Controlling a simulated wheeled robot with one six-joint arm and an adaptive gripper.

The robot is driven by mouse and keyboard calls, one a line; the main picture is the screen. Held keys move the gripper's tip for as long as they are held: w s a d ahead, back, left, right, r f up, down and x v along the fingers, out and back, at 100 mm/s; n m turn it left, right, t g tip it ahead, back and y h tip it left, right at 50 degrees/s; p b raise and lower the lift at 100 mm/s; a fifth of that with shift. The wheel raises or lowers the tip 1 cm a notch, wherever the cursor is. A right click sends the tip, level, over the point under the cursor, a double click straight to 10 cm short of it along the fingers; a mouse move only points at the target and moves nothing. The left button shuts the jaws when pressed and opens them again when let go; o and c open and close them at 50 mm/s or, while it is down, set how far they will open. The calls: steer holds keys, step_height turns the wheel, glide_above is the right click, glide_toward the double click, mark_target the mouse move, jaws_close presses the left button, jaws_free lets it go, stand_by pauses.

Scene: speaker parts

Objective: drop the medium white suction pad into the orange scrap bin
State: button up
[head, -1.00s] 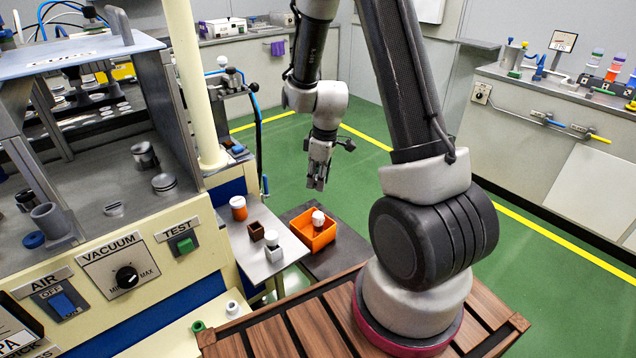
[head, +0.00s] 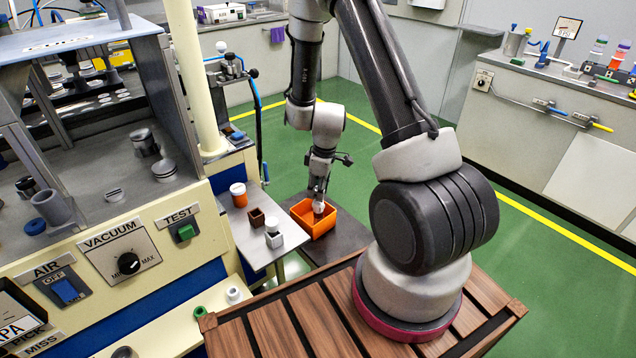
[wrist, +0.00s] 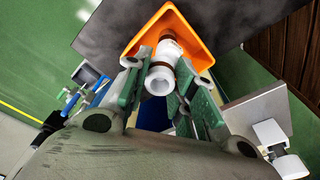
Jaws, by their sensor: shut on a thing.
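The orange scrap bin (head: 326,229) stands on a dark surface beyond my base. In the wrist view the bin (wrist: 149,22) is past my fingertips. My gripper (head: 319,199) points down at the bin. In the wrist view my gripper (wrist: 152,92) has its green fingers on both sides of a white suction pad (wrist: 158,82) with a round open end, and is shut on it. White and brown parts continue beyond that end over the bin; I cannot tell whether they belong to the same piece. The pad's size is unclear.
A small metal shelf (head: 251,250) left of the bin holds an orange jar with a white top (head: 238,195), a brown block (head: 257,217) and a white-topped piece (head: 273,234). The machine with its vacuum panel (head: 125,250) stands further left. Green floor lies open behind.

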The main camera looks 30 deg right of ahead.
steer(key=shift+f, duration=0.15)
steer(key=o, duration=1)
step_height(320, 180, up, 12)
steer(key=s+d, duration=0.1)
